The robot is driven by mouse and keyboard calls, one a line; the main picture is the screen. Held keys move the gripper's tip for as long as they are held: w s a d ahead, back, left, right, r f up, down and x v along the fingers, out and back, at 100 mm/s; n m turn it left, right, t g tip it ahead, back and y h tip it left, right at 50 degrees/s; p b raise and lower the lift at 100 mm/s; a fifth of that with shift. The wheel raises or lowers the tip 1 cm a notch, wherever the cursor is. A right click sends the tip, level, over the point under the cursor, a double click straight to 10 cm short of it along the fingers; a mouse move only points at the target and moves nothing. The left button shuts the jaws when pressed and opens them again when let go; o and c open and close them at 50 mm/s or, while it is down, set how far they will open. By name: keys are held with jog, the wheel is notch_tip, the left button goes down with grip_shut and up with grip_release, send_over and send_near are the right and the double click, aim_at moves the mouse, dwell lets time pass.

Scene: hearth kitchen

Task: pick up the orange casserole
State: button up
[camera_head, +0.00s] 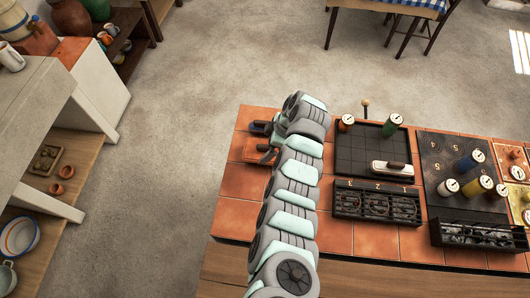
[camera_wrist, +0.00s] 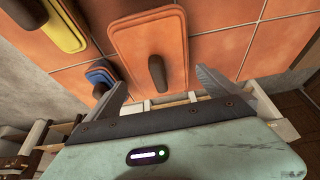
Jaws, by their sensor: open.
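The orange casserole (camera_wrist: 125,38) is a rounded rectangular block with a dark upright handle (camera_wrist: 156,72), on orange tiles in the wrist view. In the head view the casserole (camera_head: 252,150) is at the counter's left end, partly hidden by my arm. My gripper (camera_wrist: 160,88) is open and empty. Its two fingers are spread, with the handle's end appearing between them; whether they are level with it I cannot tell. In the head view my gripper is hard to make out beside the casserole.
A blue piece (camera_wrist: 103,76) with a dark handle is close by the left finger, and a yellow one (camera_wrist: 72,30) is beyond it. In the head view, a black tray (camera_head: 357,157) with a white handled piece (camera_head: 390,168) and jars stands to the right. Open floor lies left of the counter.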

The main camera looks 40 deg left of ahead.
aim_at(265, 146)
jog(key=shift+x, duration=2.4)
jog(key=c, duration=1.6)
jog(key=shift+r, duration=0.1)
jog(key=shift+c, duration=0.5)
jog(key=shift+r, duration=0.1)
